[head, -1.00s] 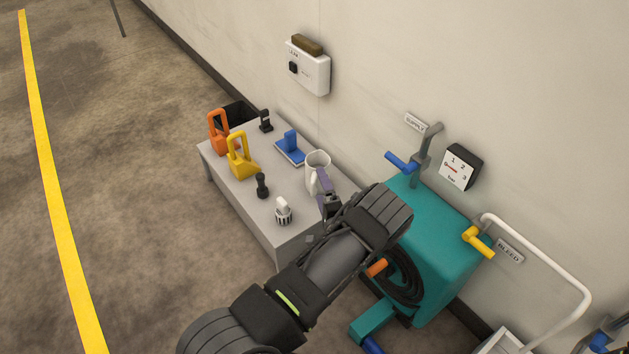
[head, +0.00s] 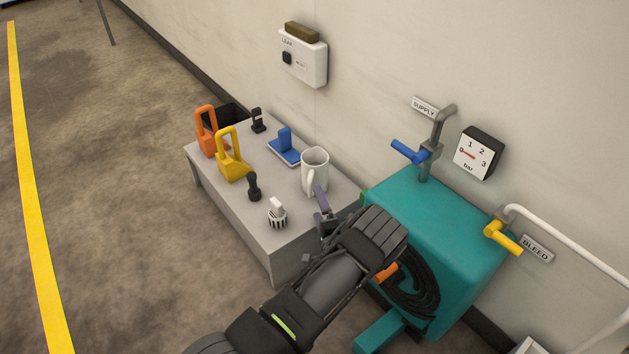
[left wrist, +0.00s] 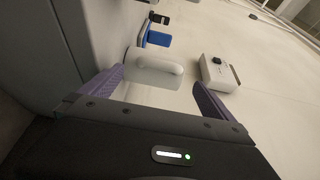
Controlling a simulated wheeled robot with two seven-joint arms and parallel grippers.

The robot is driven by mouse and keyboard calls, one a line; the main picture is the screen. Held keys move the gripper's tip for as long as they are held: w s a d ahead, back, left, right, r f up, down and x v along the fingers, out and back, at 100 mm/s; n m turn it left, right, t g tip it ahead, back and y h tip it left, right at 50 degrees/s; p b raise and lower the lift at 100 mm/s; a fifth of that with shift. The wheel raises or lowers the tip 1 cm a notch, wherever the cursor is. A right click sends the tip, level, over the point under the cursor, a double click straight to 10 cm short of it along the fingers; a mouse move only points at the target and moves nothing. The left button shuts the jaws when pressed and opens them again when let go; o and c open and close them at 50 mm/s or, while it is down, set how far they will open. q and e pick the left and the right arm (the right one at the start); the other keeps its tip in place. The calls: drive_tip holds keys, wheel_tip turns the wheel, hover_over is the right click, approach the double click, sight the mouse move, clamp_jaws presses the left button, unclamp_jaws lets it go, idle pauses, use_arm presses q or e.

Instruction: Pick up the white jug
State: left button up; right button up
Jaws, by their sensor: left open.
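The white jug (head: 315,168) stands upright on the grey table (head: 230,204), near its right end, with its handle toward my side. My left gripper (head: 322,206) is open just in front of and below the jug in the head view, apart from it. In the left wrist view the jug (left wrist: 155,68) lies ahead, between the purple fingers of the left gripper (left wrist: 163,88), nearer the left finger, and nothing is held. My right gripper is not in view.
On the table stand an orange padlock-like item (head: 207,132), a yellow one (head: 231,160), a blue item (head: 284,146), a black knob piece (head: 254,187) and a white-topped ribbed piece (head: 277,214). A teal cabinet (head: 440,230) stands right; a wall box (head: 303,60) hangs behind.

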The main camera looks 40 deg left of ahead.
sight(312, 191)
use_arm(q)
drive_tip(key=shift+b+x, duration=0.35)
drive_tip(key=shift+x, duration=0.55)
drive_tip(key=shift+w+a, duration=0.2)
drive_tip(key=shift+a, duration=0.05)
drive_tip(key=shift+w+a+f+b, duration=0.1)
drive_tip(key=shift+w+a+b, duration=0.15)
drive_tip(key=shift+a+b, duration=0.2)
drive_tip(key=b+x, duration=0.2)
drive_tip(key=x, duration=0.1)
drive_tip(key=shift+a+f, duration=0.1)
drive_tip(key=shift+a, duration=0.15)
drive_tip(key=shift+w+a, duration=0.3)
drive_tip(key=shift+w, duration=0.05)
drive_tip(key=shift+c, duration=0.4)
